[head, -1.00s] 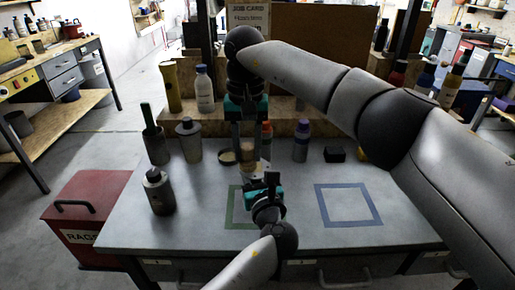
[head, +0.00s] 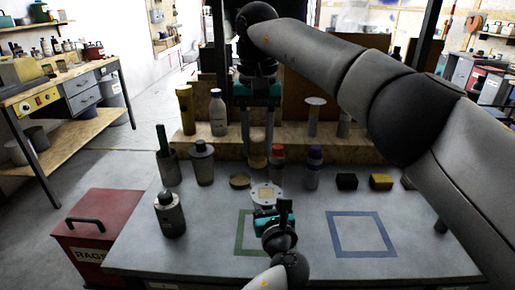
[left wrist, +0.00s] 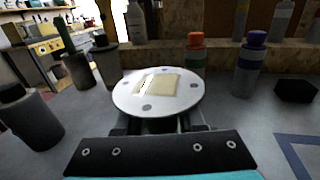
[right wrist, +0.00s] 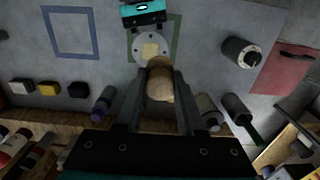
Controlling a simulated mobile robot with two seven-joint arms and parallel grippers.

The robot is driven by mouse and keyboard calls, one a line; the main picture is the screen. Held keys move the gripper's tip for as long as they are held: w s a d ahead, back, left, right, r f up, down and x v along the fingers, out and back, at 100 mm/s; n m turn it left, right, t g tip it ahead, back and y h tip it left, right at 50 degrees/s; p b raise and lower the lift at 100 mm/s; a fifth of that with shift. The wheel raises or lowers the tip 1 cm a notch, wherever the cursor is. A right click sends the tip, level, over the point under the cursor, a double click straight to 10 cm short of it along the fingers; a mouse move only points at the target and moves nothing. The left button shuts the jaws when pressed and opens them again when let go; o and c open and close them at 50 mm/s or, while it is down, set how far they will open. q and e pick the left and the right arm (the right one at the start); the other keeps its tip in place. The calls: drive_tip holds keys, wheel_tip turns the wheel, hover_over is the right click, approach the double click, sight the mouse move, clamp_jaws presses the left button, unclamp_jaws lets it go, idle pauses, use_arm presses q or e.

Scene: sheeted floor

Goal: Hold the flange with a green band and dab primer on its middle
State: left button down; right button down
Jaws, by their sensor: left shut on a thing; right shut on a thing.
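The flange (head: 264,198) is a pale round disc with several dark holes and a cream square patch on its middle. My left gripper (head: 274,219) is shut on it above the table. In the left wrist view the flange (left wrist: 158,101) lies nearly level, and its patch has a whiter streak at the left. My right gripper (head: 258,150) points down behind the flange, shut on a tan, round-ended dauber (right wrist: 160,82). In the right wrist view the dauber overlaps the flange's edge; I cannot tell whether they touch.
Green (head: 240,238) and blue (head: 388,232) tape squares mark the table. An orange-capped bottle (head: 277,170) and a purple-capped bottle (head: 313,172) stand behind. A shallow tin (head: 240,181), several cans and small blocks (head: 381,181) stand around. A red rags box (head: 97,228) is at left.

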idle(0.3)
use_arm(q)
drive_tip(key=shift+c, duration=2.2)
unclamp_jaws()
drive_tip(key=shift+s+d+f, duration=0.1)
drive_tip(key=shift+s, duration=0.25)
drive_tip(key=v, duration=1.1)
drive_tip(key=shift+s, duration=0.2)
